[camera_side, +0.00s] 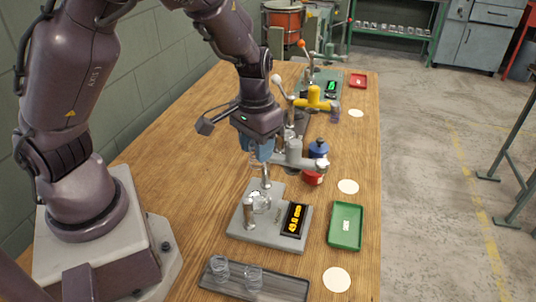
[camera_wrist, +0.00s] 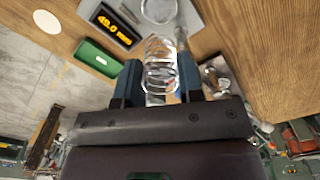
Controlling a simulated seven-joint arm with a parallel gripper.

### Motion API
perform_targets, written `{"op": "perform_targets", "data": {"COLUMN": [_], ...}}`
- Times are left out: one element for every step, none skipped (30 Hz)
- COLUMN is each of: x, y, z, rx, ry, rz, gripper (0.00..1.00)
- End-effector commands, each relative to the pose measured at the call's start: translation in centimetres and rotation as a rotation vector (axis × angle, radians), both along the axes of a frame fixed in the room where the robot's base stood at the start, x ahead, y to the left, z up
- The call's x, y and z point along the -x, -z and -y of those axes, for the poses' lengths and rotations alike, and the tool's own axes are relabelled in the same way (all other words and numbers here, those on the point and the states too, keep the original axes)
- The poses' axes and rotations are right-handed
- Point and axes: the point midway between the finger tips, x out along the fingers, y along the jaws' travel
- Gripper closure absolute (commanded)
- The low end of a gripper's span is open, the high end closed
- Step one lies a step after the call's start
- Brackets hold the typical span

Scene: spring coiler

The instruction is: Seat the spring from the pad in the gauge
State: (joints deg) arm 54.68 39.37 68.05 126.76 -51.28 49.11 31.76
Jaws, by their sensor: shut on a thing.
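My gripper (camera_wrist: 157,82), with blue fingers, is shut on a clear, shiny coil spring (camera_wrist: 161,60). In the side view my gripper (camera_side: 259,153) is above the far part of the gauge (camera_side: 240,226), a grey plate with upright metal posts. The gauge's orange display (camera_side: 294,219) reads about 49.0 mm. In the wrist view a round seat (camera_wrist: 158,10) on the gauge shows just beyond the spring. The spring is apart from the plate in the side view, though its lower end is hard to make out there.
A dark tray (camera_side: 285,288) with two springs stands in front of the gauge. A green tray (camera_side: 345,227) is to its right. White discs (camera_side: 337,280) lie along the table's right side. A lever machine with a blue pot (camera_side: 318,149) and a red pot stands close behind my gripper.

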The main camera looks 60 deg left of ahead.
Motion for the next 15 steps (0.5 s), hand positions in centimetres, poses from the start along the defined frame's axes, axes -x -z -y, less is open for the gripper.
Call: {"op": "perform_targets", "data": {"x": [0.2, 0.2, 0.2, 0.2, 0.1, 0.1, 0.1, 0.1, 0.1, 0.1, 0.1, 0.1, 0.1, 0.1, 0.1], "y": [1.1, 1.5, 2.0, 2.5, 2.9, 3.4, 3.7, 3.9, 4.2, 4.4, 4.5, 4.8, 5.0, 5.2, 5.5], "z": [0.0, -0.1, -0.1, 0.0, 0.0, 0.0, 0.0, 0.0, 0.0, 0.0, 0.0, 0.0, 0.0, 0.0, 0.0], "rx": [-0.004, -0.004, -0.004, -0.004, -0.004, -0.003, -0.003, -0.003, -0.003, -0.004, -0.003, -0.003, -0.003, -0.003, -0.003], "ry": [-0.001, -0.003, -0.001, -0.002, -0.002, -0.002, -0.001, 0.0, -0.001, 0.0, 0.0, 0.0, 0.0, 0.0, -0.001], "rz": [-0.009, -0.008, -0.008, -0.009, -0.008, -0.008, -0.008, -0.007, -0.006, -0.006, -0.006, -0.006, -0.006, -0.006, -0.006], "gripper": [0.79, 0.79, 0.79, 0.79, 0.79, 0.79, 0.79, 0.79, 0.79, 0.79, 0.79, 0.79, 0.79, 0.79, 0.79]}}
